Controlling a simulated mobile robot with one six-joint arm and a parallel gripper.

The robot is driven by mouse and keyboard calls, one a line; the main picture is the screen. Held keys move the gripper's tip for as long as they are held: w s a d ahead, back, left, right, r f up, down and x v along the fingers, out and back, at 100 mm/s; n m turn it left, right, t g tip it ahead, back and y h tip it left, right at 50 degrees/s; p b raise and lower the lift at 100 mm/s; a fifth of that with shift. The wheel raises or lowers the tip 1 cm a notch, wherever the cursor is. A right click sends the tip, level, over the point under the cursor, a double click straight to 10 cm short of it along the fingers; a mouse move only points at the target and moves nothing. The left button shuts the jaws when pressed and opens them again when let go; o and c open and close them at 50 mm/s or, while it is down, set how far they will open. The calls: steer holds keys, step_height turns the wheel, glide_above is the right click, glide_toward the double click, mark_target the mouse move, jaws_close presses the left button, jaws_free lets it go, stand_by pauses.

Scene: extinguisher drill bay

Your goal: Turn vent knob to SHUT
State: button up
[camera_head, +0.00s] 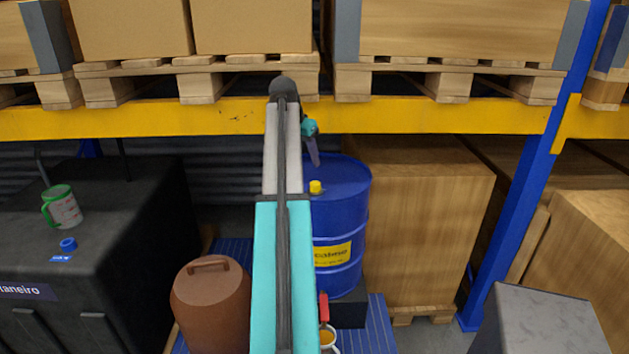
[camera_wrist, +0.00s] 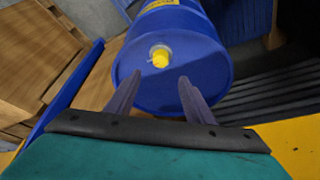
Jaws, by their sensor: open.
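A small yellow knob or cap (camera_head: 315,187) stands on the top of a blue drum (camera_head: 345,225), near the rim. I cannot tell for sure that it is the vent knob, and no SHUT mark is readable. In the wrist view the yellow knob (camera_wrist: 160,57) has a pale ring around its base. My gripper (camera_wrist: 156,82) is open and empty, with its two fingers spread and pointing at the drum top (camera_wrist: 185,72). The knob shows beyond and between the fingertips, not touched. In the head view my gripper (camera_head: 316,163) is above the drum, seen side-on.
A yellow rack beam (camera_head: 180,122) with pallets and boxes runs behind my arm. A large wooden crate (camera_head: 430,220) stands right of the drum. A black case (camera_head: 120,225) at left carries a green-and-white mug (camera_head: 65,208) and a small blue knob (camera_head: 68,244). A brown canister (camera_head: 210,305) stands in front.

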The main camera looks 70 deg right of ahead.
mark_target(315, 183)
steer(key=shift+p+x, duration=1.45)
steer(key=shift+x, duration=4.65)
steer(key=c, duration=1)
